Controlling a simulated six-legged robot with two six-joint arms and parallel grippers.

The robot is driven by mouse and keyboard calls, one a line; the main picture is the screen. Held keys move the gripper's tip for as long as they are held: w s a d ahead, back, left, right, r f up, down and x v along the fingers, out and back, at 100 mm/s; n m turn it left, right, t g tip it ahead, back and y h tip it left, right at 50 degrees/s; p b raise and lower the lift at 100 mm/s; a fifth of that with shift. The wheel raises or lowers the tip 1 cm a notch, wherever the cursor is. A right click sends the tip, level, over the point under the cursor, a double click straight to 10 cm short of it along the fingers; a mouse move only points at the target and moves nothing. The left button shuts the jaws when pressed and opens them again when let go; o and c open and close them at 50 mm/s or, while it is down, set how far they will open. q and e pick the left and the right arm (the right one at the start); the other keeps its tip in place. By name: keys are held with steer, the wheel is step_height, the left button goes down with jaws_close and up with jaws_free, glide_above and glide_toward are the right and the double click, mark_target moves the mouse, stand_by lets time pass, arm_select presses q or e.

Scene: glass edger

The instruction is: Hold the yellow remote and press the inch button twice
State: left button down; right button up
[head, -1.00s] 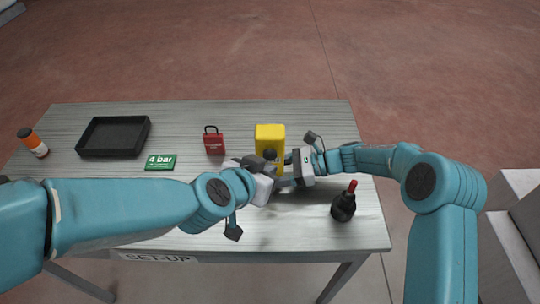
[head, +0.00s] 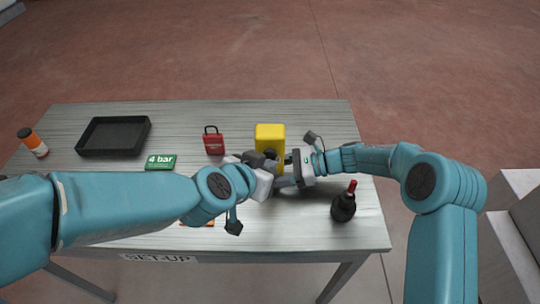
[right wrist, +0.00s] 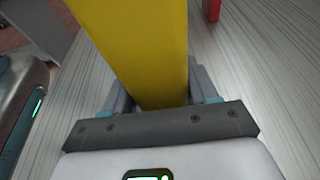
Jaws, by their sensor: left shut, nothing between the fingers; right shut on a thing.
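The yellow remote (head: 270,133) stands upright above the middle of the table, and its lower front is hidden behind my grippers. My right gripper (head: 291,170) is shut on the remote from the right; in the right wrist view the yellow body (right wrist: 145,55) sits between its two fingers (right wrist: 155,100). My left gripper (head: 268,162) is shut and empty, with its fingertips at the front face of the remote, over a dark round part. I cannot tell whether the fingertips touch it. The inch button cannot be made out.
A red padlock (head: 214,143) stands left of the remote. A green "4 bar" card (head: 161,162), a black tray (head: 82,149) and an orange bottle (head: 38,148) are further left. A dark bottle with a red top (head: 344,205) stands at the right front of the table (head: 310,230).

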arm_select(q)
steer(key=shift+w, duration=0.5)
stand_by(0.3)
steer(key=shift+s, duration=1)
steer(key=s, duration=0.5)
stand_by(2.0)
arm_select(e)
steer(key=o, duration=0.9)
